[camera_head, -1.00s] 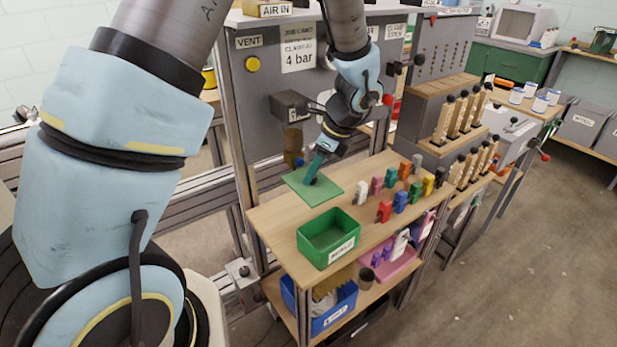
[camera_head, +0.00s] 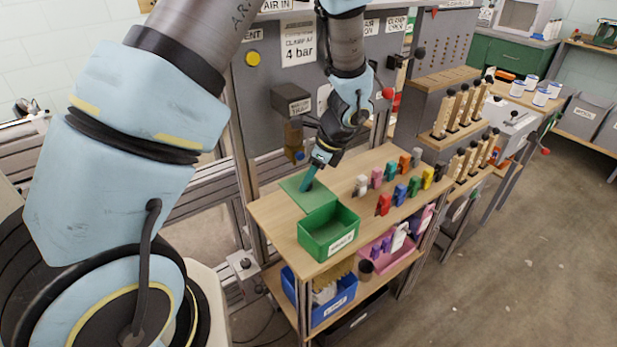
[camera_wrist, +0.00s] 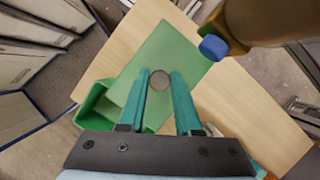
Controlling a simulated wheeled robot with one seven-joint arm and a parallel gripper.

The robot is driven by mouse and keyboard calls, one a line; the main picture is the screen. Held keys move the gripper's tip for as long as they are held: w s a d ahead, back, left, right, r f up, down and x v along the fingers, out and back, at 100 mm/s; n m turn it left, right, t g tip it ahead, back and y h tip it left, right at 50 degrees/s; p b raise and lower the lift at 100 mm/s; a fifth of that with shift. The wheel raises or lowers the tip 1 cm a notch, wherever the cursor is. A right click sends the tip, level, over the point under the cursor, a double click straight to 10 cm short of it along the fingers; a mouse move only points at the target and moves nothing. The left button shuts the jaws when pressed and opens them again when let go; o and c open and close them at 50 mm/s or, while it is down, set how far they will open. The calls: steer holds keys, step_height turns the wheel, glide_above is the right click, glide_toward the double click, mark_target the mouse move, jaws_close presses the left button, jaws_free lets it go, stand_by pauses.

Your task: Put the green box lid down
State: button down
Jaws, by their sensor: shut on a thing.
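The green box lid (camera_head: 318,197) is a flat green plate with a round grey knob. It lies level at the left back part of the wooden shelf top, behind the open green box (camera_head: 328,231). I cannot tell whether it touches the wood. My gripper (camera_head: 306,187) points down at the lid's middle. In the wrist view the teal fingers (camera_wrist: 160,84) stand on either side of the knob, shut on it. The lid (camera_wrist: 157,48) partly hides the green box (camera_wrist: 98,101) there.
Several coloured clips (camera_head: 384,204) stand right of the box on the wooden top (camera_head: 280,226). A brown block with a blue end (camera_head: 294,141) hangs close behind the gripper; it looms at upper right in the wrist view (camera_wrist: 214,46). A grey panel rises behind.

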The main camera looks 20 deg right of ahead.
steer(key=c, duration=0.6)
jaws_free()
steer(key=shift+f, duration=0.1)
steer(key=shift+r, duration=0.3)
steer(key=b+v, duration=0.2)
steer(key=v, duration=1)
steer(key=shift+r, duration=0.35)
steer(key=shift+s+a, duration=0.1)
